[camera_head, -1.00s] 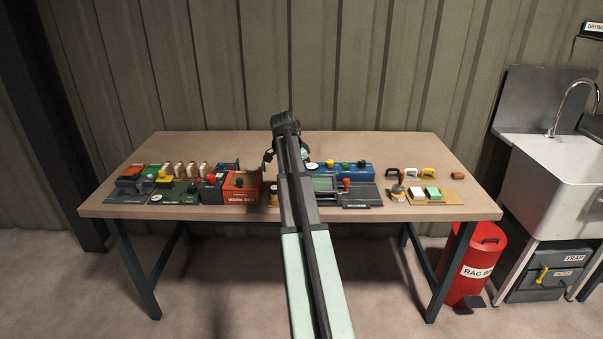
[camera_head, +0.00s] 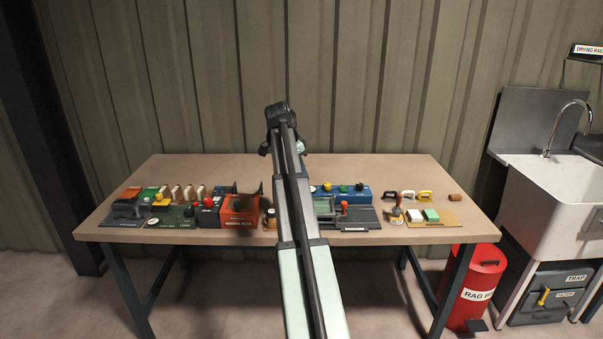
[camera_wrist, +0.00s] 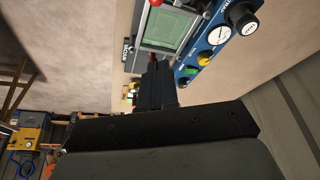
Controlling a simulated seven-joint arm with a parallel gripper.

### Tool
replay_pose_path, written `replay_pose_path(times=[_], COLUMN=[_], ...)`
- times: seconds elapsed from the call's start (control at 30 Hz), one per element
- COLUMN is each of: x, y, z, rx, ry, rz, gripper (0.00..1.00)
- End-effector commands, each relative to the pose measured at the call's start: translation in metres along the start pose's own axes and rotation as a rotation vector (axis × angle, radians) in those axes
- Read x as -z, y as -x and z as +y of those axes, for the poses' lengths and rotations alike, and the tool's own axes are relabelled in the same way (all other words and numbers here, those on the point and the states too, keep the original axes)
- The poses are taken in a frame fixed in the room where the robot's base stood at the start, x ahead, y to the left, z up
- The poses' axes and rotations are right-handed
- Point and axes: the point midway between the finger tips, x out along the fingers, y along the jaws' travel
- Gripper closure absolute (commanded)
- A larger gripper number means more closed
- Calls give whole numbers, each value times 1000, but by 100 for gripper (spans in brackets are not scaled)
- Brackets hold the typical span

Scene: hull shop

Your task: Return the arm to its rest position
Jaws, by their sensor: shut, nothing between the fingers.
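My arm reaches up the middle of the head view, and its dark wrist end stands above the workbench (camera_head: 390,166). The fingertips are mostly hidden behind the wrist there. In the wrist view my gripper (camera_wrist: 157,75) shows as dark fingers close together, with nothing between them. It is clear of the blue device with knobs (camera_wrist: 215,45) and the grey-green screen (camera_wrist: 165,28) beyond it. The blue device also shows in the head view (camera_head: 352,193), just right of my arm.
On the bench stand an orange-red box (camera_head: 240,212), a green board (camera_head: 173,217), and a tan tray (camera_head: 447,216) with white and green blocks. A red rag bin (camera_head: 484,275) and a white sink (camera_head: 545,190) are at the right. A corrugated wall stands behind.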

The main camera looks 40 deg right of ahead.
Motion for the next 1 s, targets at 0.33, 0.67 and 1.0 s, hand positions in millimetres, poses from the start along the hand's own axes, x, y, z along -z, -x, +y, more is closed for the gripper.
replay_pose_path(times=[0.33,0.67,1.0], x=[0,-20,-183], y=[0,-10,-88], z=[0,-1,1], rx=[0,4,67], ry=[0,49,490], rz=[0,-8,-74], gripper=[100,100,100])
